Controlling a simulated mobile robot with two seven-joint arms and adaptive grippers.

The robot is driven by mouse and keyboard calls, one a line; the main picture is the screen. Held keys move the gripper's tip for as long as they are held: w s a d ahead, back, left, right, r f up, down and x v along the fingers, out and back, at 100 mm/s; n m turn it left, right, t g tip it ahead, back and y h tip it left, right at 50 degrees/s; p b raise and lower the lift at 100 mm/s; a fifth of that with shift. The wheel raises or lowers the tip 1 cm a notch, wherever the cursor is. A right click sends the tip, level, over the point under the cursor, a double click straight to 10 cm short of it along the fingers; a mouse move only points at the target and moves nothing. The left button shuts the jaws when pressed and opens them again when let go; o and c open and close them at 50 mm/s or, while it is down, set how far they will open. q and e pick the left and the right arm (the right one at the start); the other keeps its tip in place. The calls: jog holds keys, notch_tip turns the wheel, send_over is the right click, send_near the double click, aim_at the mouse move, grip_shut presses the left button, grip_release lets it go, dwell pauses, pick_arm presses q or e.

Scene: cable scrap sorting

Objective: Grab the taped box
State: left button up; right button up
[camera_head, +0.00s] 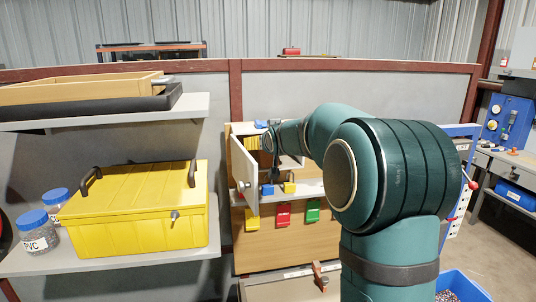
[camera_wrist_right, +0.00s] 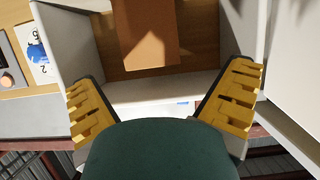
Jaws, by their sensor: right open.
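In the head view this gripper (camera_head: 273,148) is small and dark at the cabinet's opening, partly hidden by my right arm. The box cannot be made out there. My left gripper is not in view.
The cabinet's pale door (camera_head: 244,170) stands open left of the gripper. Small blue (camera_head: 267,189) and yellow (camera_head: 289,187) blocks sit on the ledge below. A yellow lidded case (camera_head: 135,225) and jars (camera_head: 36,235) fill the left shelf. A blue bin (camera_head: 462,284) stands lower right.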

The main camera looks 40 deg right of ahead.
jog(key=shift+w+d+f, duration=0.25)
jog(key=shift+w+d, duration=0.05)
jog(key=shift+w, duration=0.05)
jog(key=shift+w+d+f, duration=0.3)
jog(key=shift+w+d, duration=0.2)
jog(key=shift+d, duration=0.05)
jog(key=shift+w+d+f, duration=0.3)
jog(key=shift+w+d, duration=0.2)
jog(key=shift+x, duration=1.1)
jog(key=shift+a, duration=0.1)
jog(key=c, duration=1.4)
